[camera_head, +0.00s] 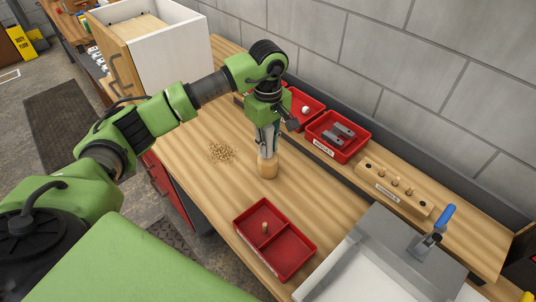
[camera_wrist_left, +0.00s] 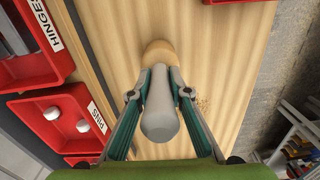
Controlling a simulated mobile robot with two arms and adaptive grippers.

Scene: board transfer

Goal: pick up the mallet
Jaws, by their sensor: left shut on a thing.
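The mallet stands upright with its pale wooden head (camera_head: 268,167) down, at the middle of the wooden bench (camera_head: 205,180). In the left wrist view its grey rounded handle (camera_wrist_left: 160,112) points toward the camera, with the wooden head (camera_wrist_left: 157,50) beyond it. My left gripper (camera_head: 268,142) comes down from above and is shut on the handle. Its two fingers lie on either side of the handle in the wrist view (camera_wrist_left: 158,95). I cannot tell whether the head touches the bench. My right gripper is not in view.
Red bins of hinges (camera_head: 352,151) and pins (camera_head: 316,101) stand behind the mallet. A peg block (camera_head: 375,184) is to their right. A divided red tray (camera_head: 288,265) holding a peg is in front. A grey fixture (camera_head: 395,240) has a blue-handled clamp (camera_head: 445,217). Wood shavings (camera_head: 222,152) lie left.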

